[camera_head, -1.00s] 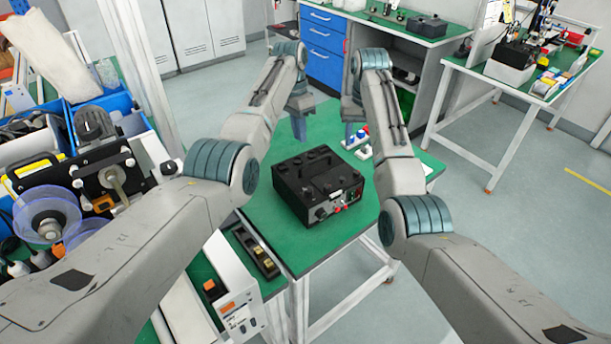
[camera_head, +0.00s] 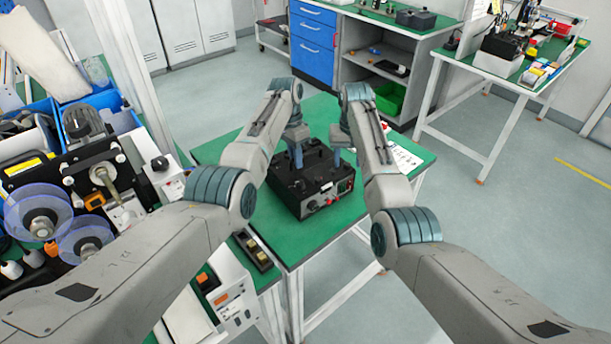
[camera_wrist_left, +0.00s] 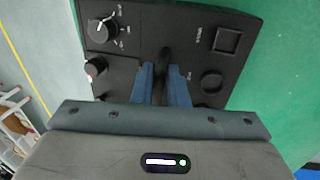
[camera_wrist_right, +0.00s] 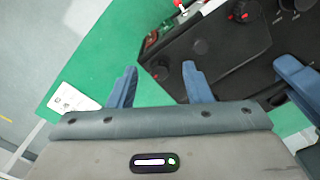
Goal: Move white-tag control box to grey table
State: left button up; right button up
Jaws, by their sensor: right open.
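The black control box (camera_head: 300,194) stands on the green-topped table, with knobs and connectors on it. I cannot make out a white tag. My left gripper (camera_head: 297,158) is over its top. In the left wrist view my left gripper (camera_wrist_left: 163,85) has its fingers close together on both sides of the box's dark handle (camera_wrist_left: 164,58). My right gripper (camera_head: 343,158) is at the box's right side. In the right wrist view my right gripper (camera_wrist_right: 160,88) is open and empty, one finger over green surface and the other by the box (camera_wrist_right: 230,45). I cannot identify a grey tabletop.
The green table (camera_head: 318,238) has bare room in front of the box, and a white paper (camera_head: 402,157) lies at its right. Reels and machinery (camera_head: 62,215) crowd the left. A blue drawer cabinet (camera_head: 314,42) and a green-topped bench (camera_head: 515,78) stand behind. Floor is open at right.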

jog(key=shift+f, duration=0.4)
jog(key=shift+c, duration=0.3)
grip_shut()
dwell(1.0)
jog(key=shift+w+r, duration=0.1)
jog(key=shift+r, duration=0.1)
